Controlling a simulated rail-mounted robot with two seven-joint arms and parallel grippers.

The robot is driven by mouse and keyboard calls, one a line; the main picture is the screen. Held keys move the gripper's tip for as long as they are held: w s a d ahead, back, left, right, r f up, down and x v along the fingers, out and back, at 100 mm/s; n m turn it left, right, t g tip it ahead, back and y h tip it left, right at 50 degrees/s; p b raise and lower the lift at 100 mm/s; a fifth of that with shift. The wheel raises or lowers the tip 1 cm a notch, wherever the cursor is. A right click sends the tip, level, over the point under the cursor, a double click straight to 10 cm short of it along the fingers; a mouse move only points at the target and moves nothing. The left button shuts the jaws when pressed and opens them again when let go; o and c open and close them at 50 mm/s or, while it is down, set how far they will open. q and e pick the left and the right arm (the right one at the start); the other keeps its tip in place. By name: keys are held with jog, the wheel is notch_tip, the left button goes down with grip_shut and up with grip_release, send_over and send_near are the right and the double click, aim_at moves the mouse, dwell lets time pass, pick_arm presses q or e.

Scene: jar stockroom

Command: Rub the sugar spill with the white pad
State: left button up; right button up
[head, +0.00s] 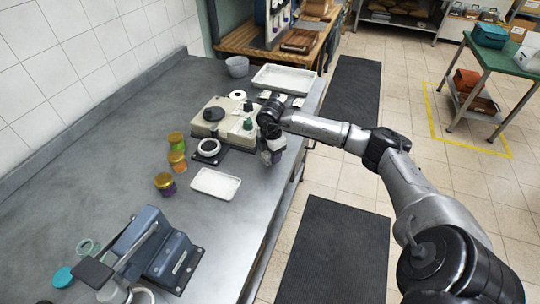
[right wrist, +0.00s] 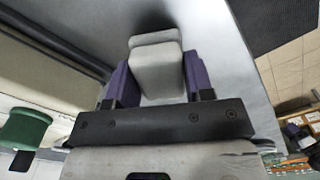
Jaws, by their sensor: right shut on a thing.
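My right gripper (head: 272,158) is over the right part of the steel worktop (head: 225,240), near its edge and beside a beige machine. In the right wrist view, its purple fingers (right wrist: 153,80) are shut on a pale block, which looks like the white pad (right wrist: 156,70). The pad lies between the fingers and reaches out past them. In the head view I cannot make out the pad under the gripper. I cannot tell whether it touches the worktop. I cannot make out a sugar spill in either view. My left gripper is not in view.
A small white tray (head: 215,183), several jars (head: 177,160) and a blue-grey device (head: 165,250) are nearer. A larger white tray (head: 285,79) lies behind. The front right worktop is clear.

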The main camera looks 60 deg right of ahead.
jog(key=shift+a+r+p, duration=0.25)
jog(key=shift+r+p, duration=0.35)
jog(key=shift+r, duration=0.45)
jog(key=shift+d+r+p, duration=0.1)
jog(key=shift+r+p, duration=1.5)
jog(key=shift+r, duration=0.5)
